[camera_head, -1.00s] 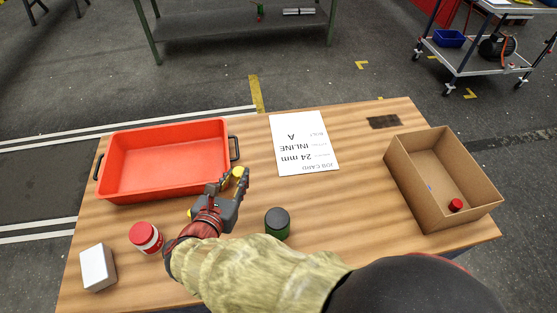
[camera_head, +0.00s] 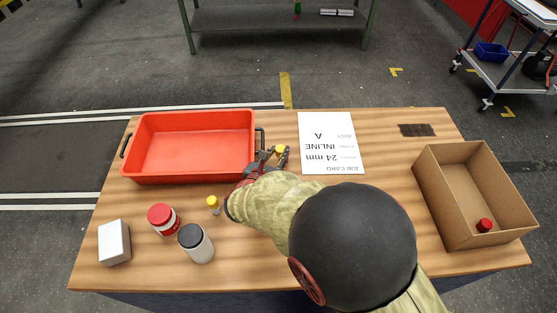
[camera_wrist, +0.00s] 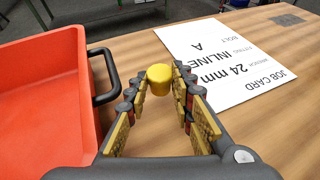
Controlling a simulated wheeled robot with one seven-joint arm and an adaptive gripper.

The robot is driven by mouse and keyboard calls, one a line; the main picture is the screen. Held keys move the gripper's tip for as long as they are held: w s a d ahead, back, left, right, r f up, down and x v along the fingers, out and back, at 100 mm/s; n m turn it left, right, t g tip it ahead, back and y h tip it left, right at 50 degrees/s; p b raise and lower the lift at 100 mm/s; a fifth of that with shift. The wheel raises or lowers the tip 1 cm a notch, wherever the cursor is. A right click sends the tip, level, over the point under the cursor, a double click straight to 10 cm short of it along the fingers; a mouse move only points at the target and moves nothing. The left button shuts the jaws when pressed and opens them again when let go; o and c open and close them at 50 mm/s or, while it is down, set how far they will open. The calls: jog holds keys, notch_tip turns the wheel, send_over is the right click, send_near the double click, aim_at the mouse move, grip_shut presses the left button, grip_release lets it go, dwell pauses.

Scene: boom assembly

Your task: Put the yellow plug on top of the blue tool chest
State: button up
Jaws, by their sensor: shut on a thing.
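A yellow plug (camera_head: 281,149) is held between the fingertips of my gripper (camera_head: 274,156), just right of the red tray's handle. In the wrist view the yellow plug (camera_wrist: 159,79) sits between the finger ends of my gripper (camera_wrist: 157,88), over the wooden table and left of the job card. A second yellow piece (camera_head: 212,203) stands on the table, left of my arm. I cannot make out a blue tool chest for certain. A dark blue surface (camera_head: 190,303) shows below the table's front edge.
A red tray (camera_head: 130,165) is at the table's back left. A red-lidded jar (camera_head: 163,220), a dark-lidded jar (camera_head: 196,244) and a white box (camera_head: 114,242) stand front left. A job card (camera_head: 332,143) lies at the back. A cardboard box (camera_head: 452,212) holds a red piece.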

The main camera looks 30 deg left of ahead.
jog(key=shift+w+f, duration=0.15)
jog(key=shift+f, duration=0.8)
jog(key=shift+w+f, duration=0.1)
jog(key=shift+f, duration=0.8)
jog(key=shift+f+b, duration=0.1)
jog(key=shift+b, duration=0.25)
jog(key=shift+f, duration=0.15)
jog(key=o, duration=0.7)
jog(key=shift+o, duration=0.5)
jog(key=shift+r, duration=0.2)
jog(key=shift+s+r, duration=0.1)
jog(key=shift+r, duration=0.1)
jog(key=p+v, duration=0.1)
jog(key=v, duration=1)
jog(key=shift+s+d+r, duration=0.1)
jog(key=shift+s+r, duration=0.05)
jog(key=shift+s, duration=0.2)
